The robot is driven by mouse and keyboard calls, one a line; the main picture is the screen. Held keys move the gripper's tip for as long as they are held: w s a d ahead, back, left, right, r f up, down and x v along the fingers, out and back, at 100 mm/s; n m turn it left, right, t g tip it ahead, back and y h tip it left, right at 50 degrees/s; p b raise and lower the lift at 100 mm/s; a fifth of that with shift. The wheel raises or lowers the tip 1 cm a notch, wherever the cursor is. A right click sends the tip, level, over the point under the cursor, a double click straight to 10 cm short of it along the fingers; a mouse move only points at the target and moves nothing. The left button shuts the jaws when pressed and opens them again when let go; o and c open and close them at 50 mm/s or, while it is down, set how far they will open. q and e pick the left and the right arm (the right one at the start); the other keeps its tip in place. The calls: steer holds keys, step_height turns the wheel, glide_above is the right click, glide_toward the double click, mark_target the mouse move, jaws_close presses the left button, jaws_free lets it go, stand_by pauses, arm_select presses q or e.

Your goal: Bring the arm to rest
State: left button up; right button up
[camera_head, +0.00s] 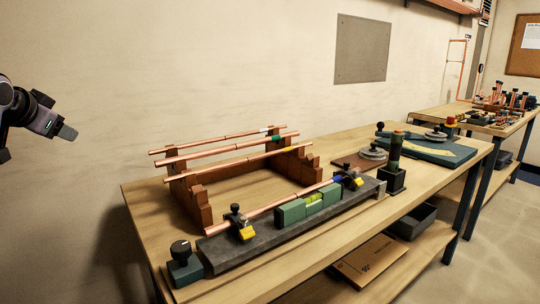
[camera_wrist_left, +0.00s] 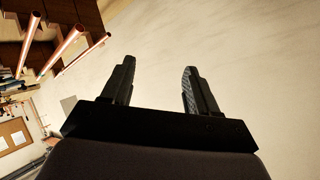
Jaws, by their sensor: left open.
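My left gripper (camera_head: 66,131) is at the far left of the head view, in the air in front of the wall and left of the workbench (camera_head: 135,194). In the left wrist view its two black fingers (camera_wrist_left: 157,85) stand apart with nothing between them. Several copper pipes (camera_head: 222,147) lie across the brown stepped rack (camera_head: 199,206), apart from the gripper. Pipe ends also show at the upper left of the left wrist view (camera_wrist_left: 60,50). My right gripper is in neither view.
A grey fixture bar (camera_head: 260,245) with clamps, a copper pipe and a green level (camera_head: 312,203) lies along the bench front. The wall behind my left gripper is bare.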

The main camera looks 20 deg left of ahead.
arm_select(q)
steer(key=d+f+m, duration=0.2)
steer(key=d+f, duration=0.1)
steer(key=f, duration=0.8)
steer(key=d+f+m, duration=0.2)
steer(key=d+f, duration=0.1)
steer(key=f, duration=0.7)
steer(key=d+f+m, duration=0.2)
steer(key=d+f, duration=0.2)
steer(key=f, duration=0.7)
steer(key=s+d+f+m+g+h, duration=0.15)
steer(key=s+d+f+h, duration=0.25)
steer(key=s+d+f, duration=0.45)
steer(key=s+d+f+m+h, duration=0.3)
steer(key=s+d+f, duration=0.3)
steer(key=s+f, duration=0.45)
steer(key=s+d+r+n+t+p, duration=0.1)
steer(key=d+n, duration=0.7)
steer(key=d, duration=0.8)
steer(key=shift+s+d+r+h+p, duration=0.35)
steer(key=shift+s+r+p, duration=0.35)
steer(key=shift+r+p, duration=0.4)
